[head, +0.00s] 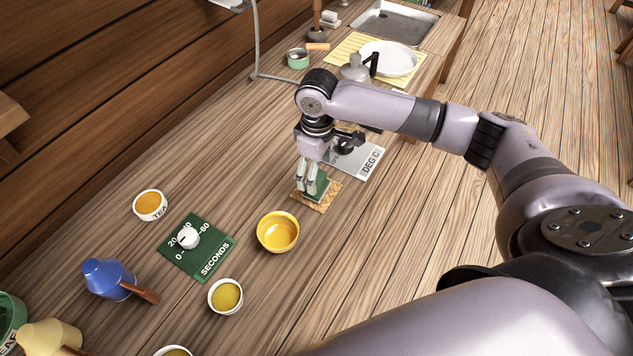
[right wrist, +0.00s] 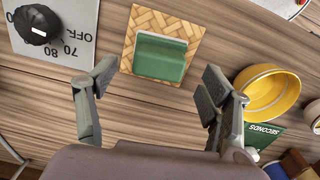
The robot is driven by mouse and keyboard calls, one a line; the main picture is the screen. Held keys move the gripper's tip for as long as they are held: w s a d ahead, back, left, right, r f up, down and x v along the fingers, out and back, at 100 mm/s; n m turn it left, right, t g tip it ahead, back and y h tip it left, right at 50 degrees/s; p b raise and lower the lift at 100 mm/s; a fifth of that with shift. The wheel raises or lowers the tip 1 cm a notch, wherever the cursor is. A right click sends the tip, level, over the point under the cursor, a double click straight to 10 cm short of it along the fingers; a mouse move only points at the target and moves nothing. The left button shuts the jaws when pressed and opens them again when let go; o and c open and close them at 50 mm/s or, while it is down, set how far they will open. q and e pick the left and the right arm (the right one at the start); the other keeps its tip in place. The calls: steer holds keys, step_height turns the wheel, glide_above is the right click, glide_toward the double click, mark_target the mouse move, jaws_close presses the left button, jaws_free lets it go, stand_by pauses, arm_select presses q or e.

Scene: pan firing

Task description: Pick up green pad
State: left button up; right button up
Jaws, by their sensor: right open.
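The green pad (right wrist: 159,57) is a small block lying on a woven tan mat (right wrist: 140,22) on the wooden counter. In the head view the green pad (head: 320,185) is partly hidden behind my right gripper (head: 312,178), which points down over the mat (head: 328,199). In the right wrist view my right gripper (right wrist: 155,82) is open and empty. Its fingers are spread to either side of the pad, with the pad ahead of the fingertips and visible gaps between. My left gripper is in neither view.
A yellow bowl (head: 278,232) stands close to the mat. A grey dial plate (head: 358,160) lies behind it. A green seconds timer (head: 198,247), cups with yellow contents (head: 225,296) and a blue pot (head: 108,278) stand at left. Bare counter lies between them.

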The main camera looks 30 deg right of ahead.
steer(key=shift+w+f+p, duration=0.1)
steer(key=shift+f+p, duration=0.3)
steer(key=shift+f, duration=1.6)
steer(key=shift+c, duration=0.4)
steer(key=shift+r, duration=0.1)
steer(key=c, duration=1.2)
